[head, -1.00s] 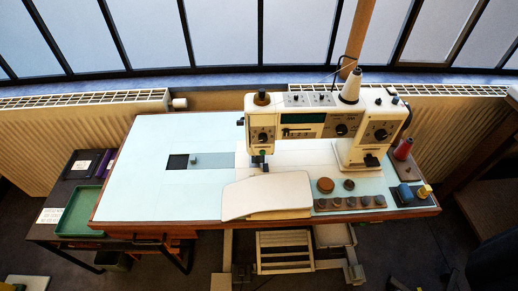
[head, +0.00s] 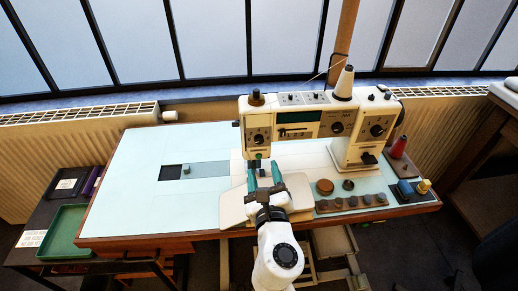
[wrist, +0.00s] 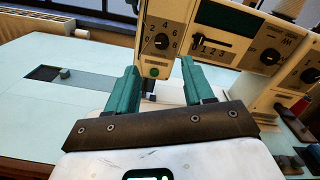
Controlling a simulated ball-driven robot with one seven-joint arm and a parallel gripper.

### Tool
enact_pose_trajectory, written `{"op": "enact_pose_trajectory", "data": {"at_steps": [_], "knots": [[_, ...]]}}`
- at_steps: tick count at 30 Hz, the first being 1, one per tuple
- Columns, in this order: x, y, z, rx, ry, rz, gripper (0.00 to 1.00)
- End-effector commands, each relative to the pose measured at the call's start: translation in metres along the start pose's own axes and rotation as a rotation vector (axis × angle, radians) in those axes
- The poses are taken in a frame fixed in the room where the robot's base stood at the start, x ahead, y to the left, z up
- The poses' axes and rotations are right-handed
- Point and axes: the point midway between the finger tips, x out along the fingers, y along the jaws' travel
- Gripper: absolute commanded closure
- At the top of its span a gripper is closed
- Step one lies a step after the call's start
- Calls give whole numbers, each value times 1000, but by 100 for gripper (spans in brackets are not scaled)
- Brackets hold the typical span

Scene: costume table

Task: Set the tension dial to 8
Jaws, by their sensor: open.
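The white sewing machine (head: 300,117) stands on the pale blue table. A black dial (head: 259,138) is on the front of its left head. In the wrist view the same dial (wrist: 160,42) has the numbers 0, 2, 4, 6 and 8 around it; I cannot read its pointer clearly. I take it for the tension dial. My gripper (head: 264,174) is open and empty, with green fingers in front of and below the dial. In the wrist view my gripper (wrist: 158,72) has its fingers either side of the machine's left head, apart from the dial.
A slider marked 1 2 3 (wrist: 210,40) and two more dials, a middle one (head: 337,128) and a right one (head: 378,128), are on the machine's front. Round wooden pieces, a red spool cone (head: 398,147) and small items lie at right. The table's left is mostly clear.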

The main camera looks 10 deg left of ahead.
Motion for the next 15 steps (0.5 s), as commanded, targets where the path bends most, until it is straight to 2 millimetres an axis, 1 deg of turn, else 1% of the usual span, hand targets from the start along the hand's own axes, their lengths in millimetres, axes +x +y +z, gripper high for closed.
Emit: {"op": "enact_pose_trajectory", "data": {"at_steps": [5, 12, 15], "knots": [[24, -1, 0, 1, -1, -4, 48], [66, -1, -2, 5, 1, -4, 48], [81, -1, -2, 6, 2, -4, 48]]}}
